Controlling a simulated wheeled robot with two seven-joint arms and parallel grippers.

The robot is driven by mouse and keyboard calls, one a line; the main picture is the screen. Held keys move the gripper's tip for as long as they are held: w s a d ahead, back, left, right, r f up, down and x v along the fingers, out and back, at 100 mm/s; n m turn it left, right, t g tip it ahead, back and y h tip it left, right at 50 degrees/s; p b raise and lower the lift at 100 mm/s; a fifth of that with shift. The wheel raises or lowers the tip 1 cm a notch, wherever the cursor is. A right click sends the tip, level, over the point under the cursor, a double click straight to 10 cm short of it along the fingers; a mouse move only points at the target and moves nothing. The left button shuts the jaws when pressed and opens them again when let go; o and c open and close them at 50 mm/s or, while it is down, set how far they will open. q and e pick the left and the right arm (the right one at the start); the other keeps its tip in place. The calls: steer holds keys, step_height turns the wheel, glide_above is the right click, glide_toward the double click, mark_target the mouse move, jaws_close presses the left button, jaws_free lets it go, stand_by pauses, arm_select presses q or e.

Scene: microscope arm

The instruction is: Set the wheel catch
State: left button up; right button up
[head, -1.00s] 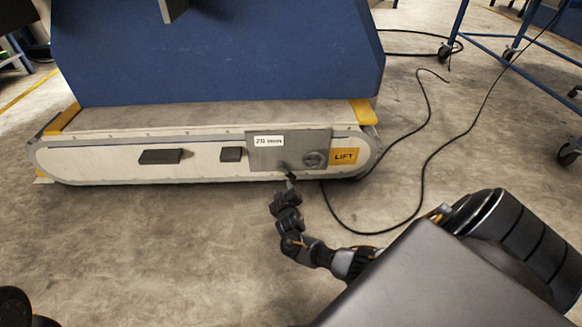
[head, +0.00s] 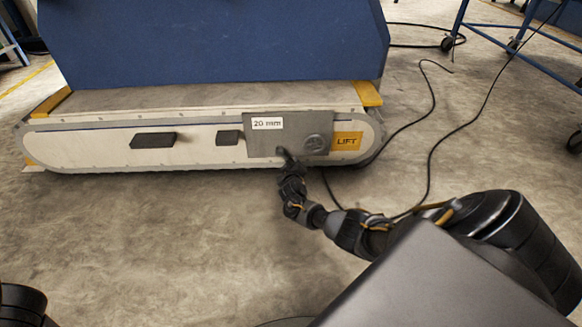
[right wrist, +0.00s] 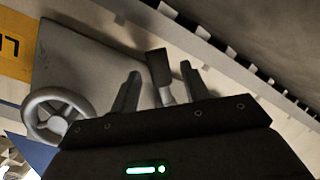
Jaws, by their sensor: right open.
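A round grey handwheel (head: 316,143) sits on a grey plate (head: 262,142) on the side of the low white base; the wheel also shows at the left in the right wrist view (right wrist: 57,115). A small grey catch (right wrist: 160,68) with a blocky end stands out from the plate beside the wheel. My right gripper (head: 286,160) is at the plate's lower edge, left of the wheel in the head view. In the right wrist view my right gripper (right wrist: 161,72) is open, a finger on each side of the catch, with gaps visible. My left gripper is not in view.
The plate carries a "20 mm" label (head: 267,123), with a yellow LIFT label (head: 347,141) to its right. Two dark blocks (head: 153,140) stick out farther left. A blue body (head: 210,45) rises above the base. A black cable (head: 430,160) lies on the floor at right.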

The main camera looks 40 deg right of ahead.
steer(key=shift+w+d+f, duration=0.1)
steer(key=shift+w+d, duration=0.15)
steer(key=shift+w, duration=0.1)
jaws_close()
